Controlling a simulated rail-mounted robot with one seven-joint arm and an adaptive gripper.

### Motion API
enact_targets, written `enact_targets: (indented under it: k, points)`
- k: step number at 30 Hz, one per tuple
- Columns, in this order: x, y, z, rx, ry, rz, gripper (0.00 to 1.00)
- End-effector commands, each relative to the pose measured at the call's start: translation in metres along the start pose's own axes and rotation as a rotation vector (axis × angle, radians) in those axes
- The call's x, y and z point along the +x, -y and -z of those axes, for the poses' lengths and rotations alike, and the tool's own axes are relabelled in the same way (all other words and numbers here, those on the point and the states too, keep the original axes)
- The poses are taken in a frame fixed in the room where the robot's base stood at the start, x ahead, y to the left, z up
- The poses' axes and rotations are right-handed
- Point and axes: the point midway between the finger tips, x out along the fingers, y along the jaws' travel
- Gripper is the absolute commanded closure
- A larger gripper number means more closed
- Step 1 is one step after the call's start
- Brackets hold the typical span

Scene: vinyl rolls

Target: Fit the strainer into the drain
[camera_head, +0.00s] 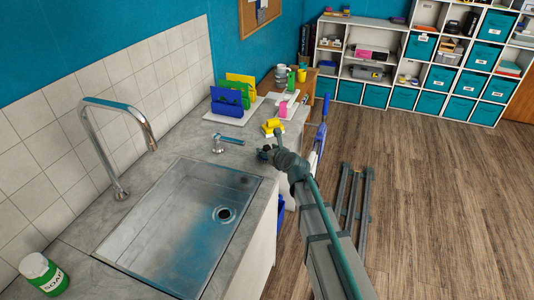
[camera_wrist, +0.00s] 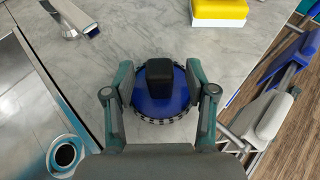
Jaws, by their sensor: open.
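The strainer is a blue disc with a dark toothed rim (camera_wrist: 145,110) and a black block-shaped knob (camera_wrist: 158,75). In the wrist view it appears to lie on the grey counter near the front edge. My gripper (camera_wrist: 159,82) is open, with one finger on each side of the strainer; I cannot tell whether they touch it. In the head view my gripper (camera_head: 268,153) is over the counter's front edge, right of the sink, and the strainer cannot be made out. The drain (camera_head: 222,214) is a dark round hole in the sink floor, also at the wrist view's lower left (camera_wrist: 64,156).
The metal sink (camera_head: 160,225) has a tall curved faucet (camera_head: 120,135) behind it. A soap bottle (camera_head: 43,275) stands at the near left. A yellow sponge (camera_wrist: 219,10) lies just beyond the strainer. A small metal lever fitting (camera_head: 222,142) stands between sink and dish rack (camera_head: 235,112).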

Motion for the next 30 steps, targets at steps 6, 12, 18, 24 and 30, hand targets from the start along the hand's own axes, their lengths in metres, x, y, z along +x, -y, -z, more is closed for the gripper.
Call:
enact_targets:
  k: [6,12,18,24,30]
  points:
    - [0.0107,-0.0004,0.0004,0.000,0.000,-0.001,0.44]
    - [0.0102,-0.0003,0.0005,-0.001,0.000,0.000,0.59]
    - [0.0100,-0.0002,0.0005,-0.001,0.000,0.000,0.92]
    - [0.0100,-0.0001,0.0003,-0.001,0.000,0.000,1.00]
    - [0.0096,-0.0001,-0.0006,-0.001,0.000,0.000,1.00]
